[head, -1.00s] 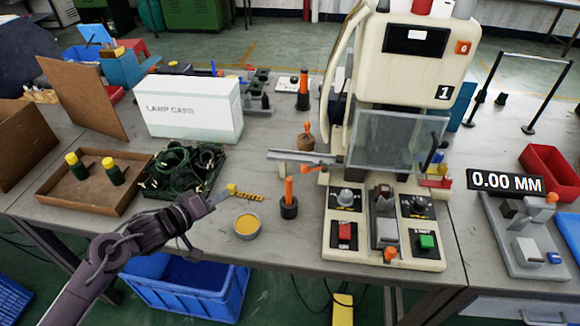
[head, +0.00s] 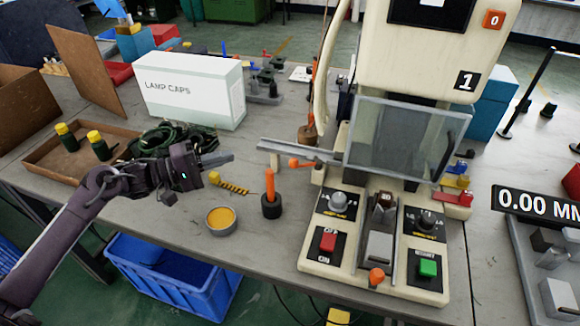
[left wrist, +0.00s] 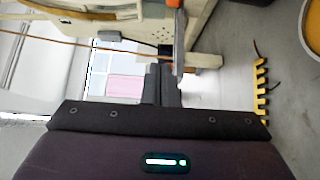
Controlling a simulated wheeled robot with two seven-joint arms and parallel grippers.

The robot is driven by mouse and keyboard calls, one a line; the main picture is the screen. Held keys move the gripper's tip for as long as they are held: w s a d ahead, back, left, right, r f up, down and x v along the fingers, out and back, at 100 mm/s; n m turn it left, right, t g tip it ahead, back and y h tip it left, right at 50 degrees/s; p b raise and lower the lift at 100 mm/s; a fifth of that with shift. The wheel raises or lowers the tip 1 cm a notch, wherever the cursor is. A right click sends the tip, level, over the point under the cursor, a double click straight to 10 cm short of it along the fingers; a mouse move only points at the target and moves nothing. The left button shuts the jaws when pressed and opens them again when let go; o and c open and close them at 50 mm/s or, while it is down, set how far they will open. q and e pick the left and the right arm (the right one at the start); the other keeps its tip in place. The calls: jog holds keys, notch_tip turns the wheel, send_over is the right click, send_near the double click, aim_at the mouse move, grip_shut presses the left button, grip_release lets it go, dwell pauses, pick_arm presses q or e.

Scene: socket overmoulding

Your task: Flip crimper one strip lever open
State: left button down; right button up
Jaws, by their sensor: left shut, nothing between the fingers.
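Crimper one (head: 420,115) is the cream machine with the "1" label on the right of the head view. A lever with an orange grip (head: 302,163) sticks out on its left side, just below a grey metal rail (head: 290,150). The grip lies roughly level. My left gripper (head: 230,160) is shut and empty, left of the rail and the lever and apart from them. In the left wrist view its shut fingers (left wrist: 162,85) point toward the machine, with a grey and orange part (left wrist: 178,40) beyond them; I cannot tell which part. My right gripper is not in view.
An upright orange-handled tool (head: 270,186) in a black holder stands below the rail. A yellow toothed strip (head: 233,187) and a round tin (head: 221,220) lie nearby. A white lamp caps box (head: 195,90) and coiled green cables (head: 170,140) are behind my left arm.

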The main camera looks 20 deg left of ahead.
aim_at(267, 150)
pick_arm(q)
jog(key=shift+w+d+f, duration=0.4)
jog(key=shift+d+f, duration=0.1)
jog(key=shift+f, duration=0.15)
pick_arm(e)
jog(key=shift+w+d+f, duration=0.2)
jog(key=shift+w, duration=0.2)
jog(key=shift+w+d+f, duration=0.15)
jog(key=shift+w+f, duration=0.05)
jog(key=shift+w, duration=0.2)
pick_arm(q)
jog(key=shift+a, duration=0.1)
